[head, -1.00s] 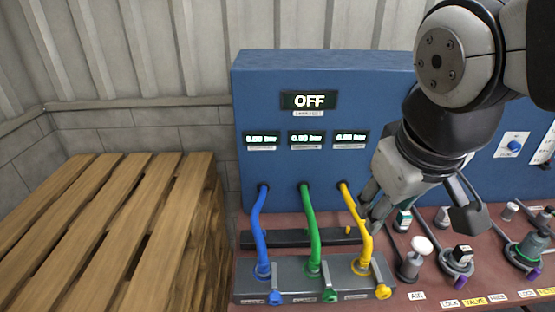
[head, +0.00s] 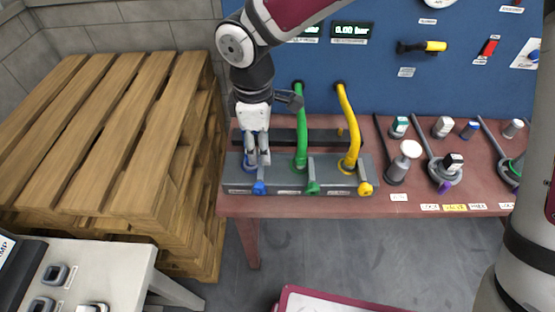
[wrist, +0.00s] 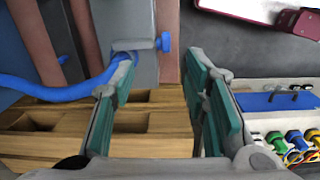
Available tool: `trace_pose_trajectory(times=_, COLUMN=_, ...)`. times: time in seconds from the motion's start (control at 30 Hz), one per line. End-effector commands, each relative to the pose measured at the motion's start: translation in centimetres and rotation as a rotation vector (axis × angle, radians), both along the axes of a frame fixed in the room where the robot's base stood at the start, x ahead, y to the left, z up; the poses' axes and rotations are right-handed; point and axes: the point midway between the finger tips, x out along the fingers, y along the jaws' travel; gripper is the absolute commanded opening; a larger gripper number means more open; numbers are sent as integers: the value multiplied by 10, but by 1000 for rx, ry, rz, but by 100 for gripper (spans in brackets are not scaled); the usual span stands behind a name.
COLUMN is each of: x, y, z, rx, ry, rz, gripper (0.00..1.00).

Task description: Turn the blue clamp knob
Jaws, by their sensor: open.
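The blue clamp knob (head: 259,187) sits on the front of the grey clamp block (head: 290,184), at its left end. It also shows in the wrist view (wrist: 166,42), sticking out from the side of the block. The blue hose (wrist: 50,92) enters the block near this knob; in the head view my gripper mostly hides it. My gripper (head: 257,161) is open and empty, pointing down above the left end of the block, just behind the knob. In the wrist view its teal-padded fingers (wrist: 163,76) are apart, and the knob appears beyond the fingertips, between them.
Green (head: 303,125) and yellow (head: 350,125) hoses rise beside my gripper, with green (head: 312,188) and yellow (head: 365,189) knobs in front. A wooden pallet stack (head: 110,120) stands left. Handles and valves crowd the bench (head: 330,208) at right.

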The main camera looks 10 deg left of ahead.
Motion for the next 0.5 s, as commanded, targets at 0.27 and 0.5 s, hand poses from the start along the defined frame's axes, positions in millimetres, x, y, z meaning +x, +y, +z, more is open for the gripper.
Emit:
trace_pose_trajectory(times=0.27, x=-6, y=21, z=-19, rx=25, ry=30, rz=69, gripper=42)
trace_pose_trajectory(times=0.5, x=-8, y=20, z=-57, rx=22, ry=33, rz=68, gripper=42)
